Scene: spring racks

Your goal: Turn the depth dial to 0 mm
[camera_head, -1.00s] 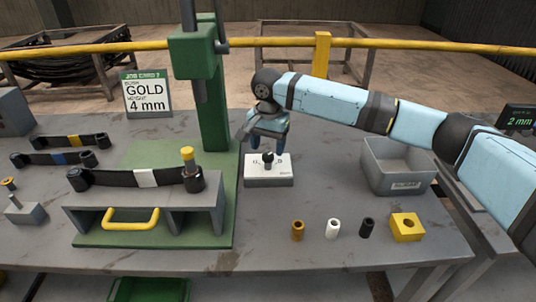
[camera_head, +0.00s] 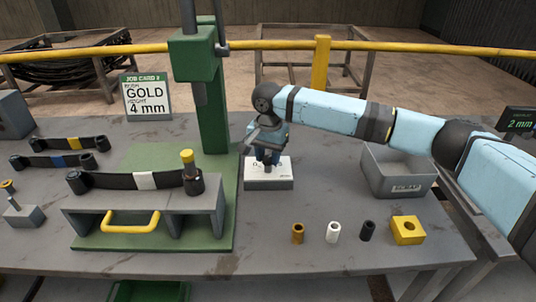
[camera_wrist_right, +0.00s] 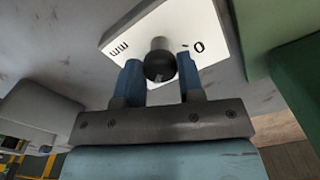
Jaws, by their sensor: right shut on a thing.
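The depth dial is a dark knob (camera_wrist_right: 159,66) on a white-topped block (camera_head: 268,182) on the bench, right of the green press base. In the head view the gripper mostly covers the knob. My right gripper (camera_head: 267,158) points down over the block. In the right wrist view its blue fingers (camera_wrist_right: 158,72) stand on either side of the knob, shut on it. That view shows a "0" mark right of the knob and "mm" on the left of the white face; the knob's pointer direction is hard to tell. My left gripper is not in view.
A green press (camera_head: 207,90) stands just left of the block, with a grey fixture (camera_head: 205,215) holding a leaf spring. A grey bin (camera_head: 398,170) is at the right. Several bushings and a yellow block (camera_head: 407,230) lie in front. The job card (camera_head: 146,97) reads GOLD, 4 mm.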

